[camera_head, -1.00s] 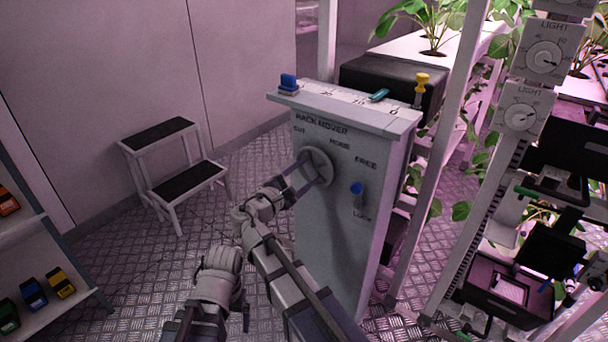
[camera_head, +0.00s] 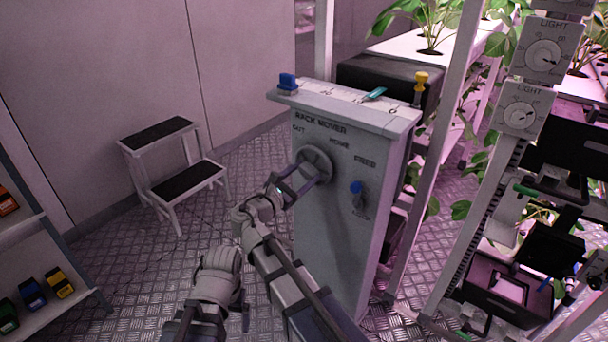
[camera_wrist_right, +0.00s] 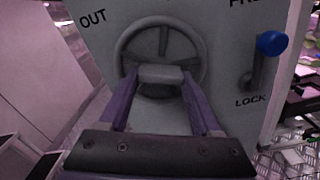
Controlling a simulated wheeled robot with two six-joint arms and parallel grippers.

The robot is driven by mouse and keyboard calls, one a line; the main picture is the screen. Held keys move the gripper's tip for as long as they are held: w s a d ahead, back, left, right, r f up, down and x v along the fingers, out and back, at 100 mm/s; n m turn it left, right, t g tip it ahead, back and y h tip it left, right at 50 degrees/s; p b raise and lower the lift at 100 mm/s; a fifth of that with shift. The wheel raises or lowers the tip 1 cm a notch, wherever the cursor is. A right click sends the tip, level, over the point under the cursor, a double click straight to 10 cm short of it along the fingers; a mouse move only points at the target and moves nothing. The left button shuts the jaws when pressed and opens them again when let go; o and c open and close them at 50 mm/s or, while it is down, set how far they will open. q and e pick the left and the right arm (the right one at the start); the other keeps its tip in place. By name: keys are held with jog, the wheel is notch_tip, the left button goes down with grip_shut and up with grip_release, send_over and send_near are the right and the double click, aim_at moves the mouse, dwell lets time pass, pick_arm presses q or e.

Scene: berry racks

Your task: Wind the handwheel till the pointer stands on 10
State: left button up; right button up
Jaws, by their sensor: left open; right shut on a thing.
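The grey handwheel (camera_head: 317,160) is on the front of the rack mover cabinet (camera_head: 335,235); it fills the middle of the right wrist view (camera_wrist_right: 123,45). My right gripper (camera_head: 308,178) is shut on the wheel's grey grip (camera_wrist_right: 162,75), at the lower part of the wheel in the wrist view. The teal pointer (camera_head: 375,94) lies on the cabinet's top scale (camera_head: 345,103), right of its middle. The scale figures are too small to read surely. My left gripper (camera_head: 246,317) hangs low, open and mostly hidden, away from the cabinet.
A blue-knobbed lever (camera_head: 357,188) right of the wheel points up, away from LOCK. A blue block (camera_head: 288,84) and a yellow knob (camera_head: 421,88) stand at the scale's ends. A step stool (camera_head: 175,170) stands left. Plant racks (camera_head: 450,190) stand close on the right.

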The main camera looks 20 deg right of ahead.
dwell(0.4)
jog(key=o, duration=1.4)
jog(key=shift+s+a, duration=0.1)
jog(key=shift+s, duration=0.05)
